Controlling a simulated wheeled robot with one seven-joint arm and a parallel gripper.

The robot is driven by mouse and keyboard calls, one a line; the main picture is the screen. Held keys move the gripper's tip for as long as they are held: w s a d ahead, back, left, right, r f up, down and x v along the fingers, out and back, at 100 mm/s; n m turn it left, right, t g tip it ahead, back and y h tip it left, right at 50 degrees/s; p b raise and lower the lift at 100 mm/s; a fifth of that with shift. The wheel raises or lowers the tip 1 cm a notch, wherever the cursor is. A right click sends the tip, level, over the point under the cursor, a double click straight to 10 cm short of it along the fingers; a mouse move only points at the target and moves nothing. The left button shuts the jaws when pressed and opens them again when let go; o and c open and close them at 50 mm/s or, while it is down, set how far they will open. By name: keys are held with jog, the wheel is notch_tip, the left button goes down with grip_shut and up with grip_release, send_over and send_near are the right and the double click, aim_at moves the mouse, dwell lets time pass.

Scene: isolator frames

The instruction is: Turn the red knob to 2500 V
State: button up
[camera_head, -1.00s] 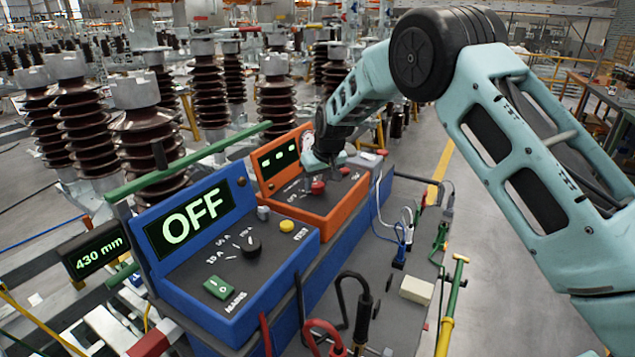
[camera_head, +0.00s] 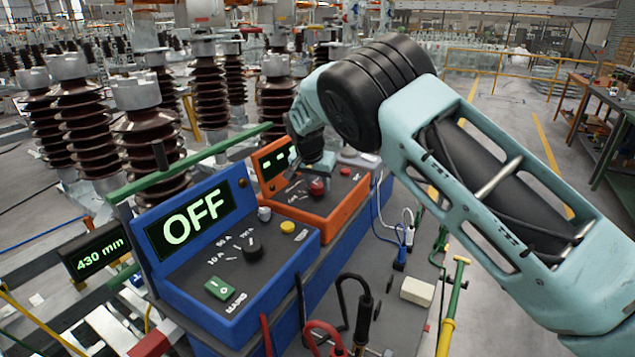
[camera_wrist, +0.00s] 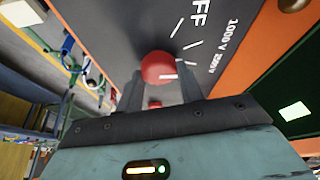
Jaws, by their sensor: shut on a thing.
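The red knob (camera_head: 316,187) is on the sloped dark panel of the orange box (camera_head: 335,222). In the wrist view the red knob (camera_wrist: 158,66) sits between the two fingers of my gripper (camera_wrist: 160,80), which is shut on it. The knob's white mark points right, roughly towards the lowest visible tick, near the 2500 V end of the printed scale (camera_wrist: 222,45). The exact alignment is hard to tell. In the head view my gripper (camera_head: 317,172) comes down on the knob from above and partly covers the box's green dashed display (camera_head: 273,164).
A blue box (camera_head: 245,290) with an OFF display, a black knob and a green switch stands in front at left. A red button (camera_head: 345,171) sits right of the knob. Cables and plugs (camera_head: 405,240) lie along the bench at right. Tall brown insulators stand behind.

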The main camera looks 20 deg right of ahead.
jog(key=shift+m+h, duration=0.3)
jog(key=shift+m, duration=0.6)
jog(key=shift+g, duration=0.3)
jog(key=o, duration=1)
jog(key=b+v, duration=0.4)
jog(key=v, duration=1.3)
jog(key=shift+r, duration=0.2)
jog(key=shift+s, duration=0.1)
